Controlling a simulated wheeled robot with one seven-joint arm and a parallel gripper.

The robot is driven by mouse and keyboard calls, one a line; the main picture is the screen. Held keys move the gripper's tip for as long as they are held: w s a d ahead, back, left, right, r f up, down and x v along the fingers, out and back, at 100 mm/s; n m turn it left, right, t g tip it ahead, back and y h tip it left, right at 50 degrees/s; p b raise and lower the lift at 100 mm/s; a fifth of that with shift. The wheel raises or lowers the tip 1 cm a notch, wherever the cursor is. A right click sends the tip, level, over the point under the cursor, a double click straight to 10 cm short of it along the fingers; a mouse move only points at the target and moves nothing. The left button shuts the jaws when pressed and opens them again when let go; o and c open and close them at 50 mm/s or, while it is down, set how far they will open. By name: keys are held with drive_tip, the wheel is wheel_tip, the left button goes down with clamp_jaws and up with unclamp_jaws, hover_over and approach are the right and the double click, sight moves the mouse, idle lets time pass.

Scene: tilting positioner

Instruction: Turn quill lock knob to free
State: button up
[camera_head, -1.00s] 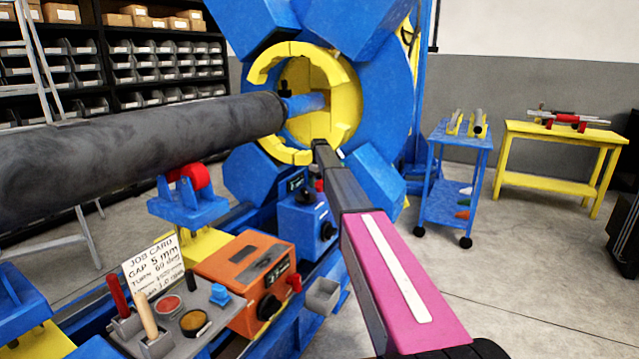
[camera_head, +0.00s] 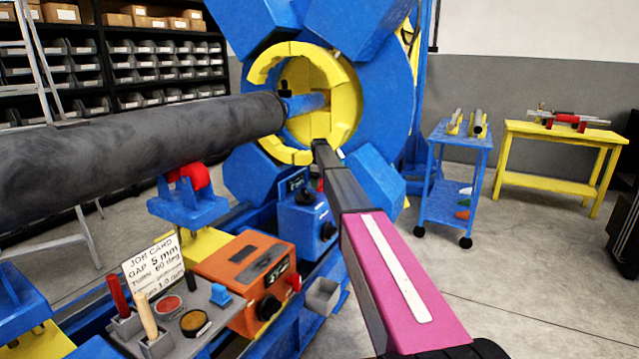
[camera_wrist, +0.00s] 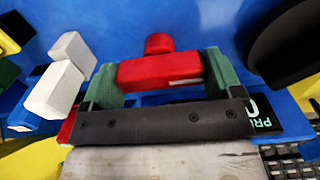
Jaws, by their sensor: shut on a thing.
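In the wrist view a red bar-shaped knob (camera_wrist: 160,71) with a short red round piece behind it and a pale mark near its right end lies between the green pads of my gripper (camera_wrist: 162,76). The pads press on its two ends, and my gripper is shut on it. A blue surface lies behind it. In the head view a small bit of red (camera_head: 319,184) shows beside my dark arm link, but my fingers and most of the knob are hidden there. I cannot read the knob's setting.
A pale block-shaped lever (camera_wrist: 60,80) stands left of my gripper, a dark round part (camera_wrist: 285,40) right. A black label (camera_wrist: 265,115) is close by. The blue positioner (camera_head: 385,95) with yellow ring rises behind; an orange control box (camera_head: 245,280) is below.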

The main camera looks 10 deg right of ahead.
drive_tip(key=o, duration=0.7)
drive_tip(key=shift+o, duration=0.2)
drive_tip(key=shift+r, duration=0.1)
wheel_tip(320, 180, up, 11)
drive_tip(key=shift+s+f, duration=0.1)
drive_tip(key=shift+f, duration=0.1)
